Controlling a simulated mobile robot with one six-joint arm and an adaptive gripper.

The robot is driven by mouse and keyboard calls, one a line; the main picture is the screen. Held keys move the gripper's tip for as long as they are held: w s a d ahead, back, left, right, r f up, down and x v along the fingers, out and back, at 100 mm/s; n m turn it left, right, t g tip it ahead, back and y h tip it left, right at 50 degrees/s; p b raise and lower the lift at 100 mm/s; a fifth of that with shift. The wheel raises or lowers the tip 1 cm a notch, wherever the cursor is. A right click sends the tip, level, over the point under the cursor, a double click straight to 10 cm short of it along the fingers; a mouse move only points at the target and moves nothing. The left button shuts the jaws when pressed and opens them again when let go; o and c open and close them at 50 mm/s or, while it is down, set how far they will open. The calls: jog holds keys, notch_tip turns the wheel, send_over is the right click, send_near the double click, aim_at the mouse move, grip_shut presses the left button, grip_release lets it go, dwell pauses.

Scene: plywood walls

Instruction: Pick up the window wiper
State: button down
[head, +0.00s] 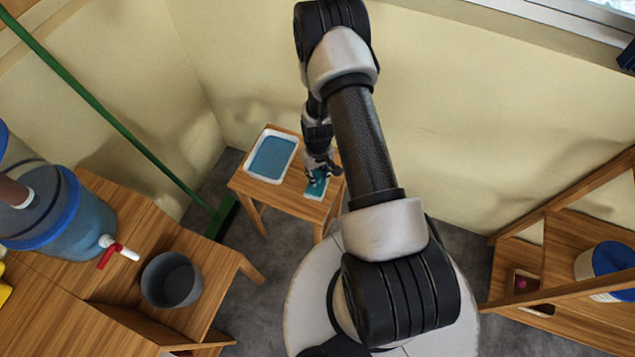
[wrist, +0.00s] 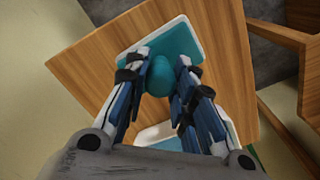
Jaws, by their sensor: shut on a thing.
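My gripper (head: 318,172) is over the right part of a small wooden table, pointing down. In the wrist view my gripper (wrist: 160,75) has its fingers closed around a teal rounded handle (wrist: 160,76). This handle seems to belong to the window wiper (head: 316,188), a teal and white flat piece, which also shows in the wrist view (wrist: 188,42) just beyond the fingertips. It lies at or very near the table top; I cannot tell whether it touches. My fingers hide part of it.
The small wooden table (head: 285,200) also holds a white tray with blue inside (head: 262,138). A green broom (head: 221,216) leans at the left. A water jug (head: 75,225) and grey bucket (head: 172,281) stand on the left table. A wooden shelf (head: 560,250) is at right.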

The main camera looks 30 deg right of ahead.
dwell(0.3)
notch_tip(320, 180, up, 20)
jog(key=p, duration=0.5)
jog(key=shift+p, duration=0.3)
jog(key=c, duration=1.9)
grip_release()
jog(key=c, duration=0.4)
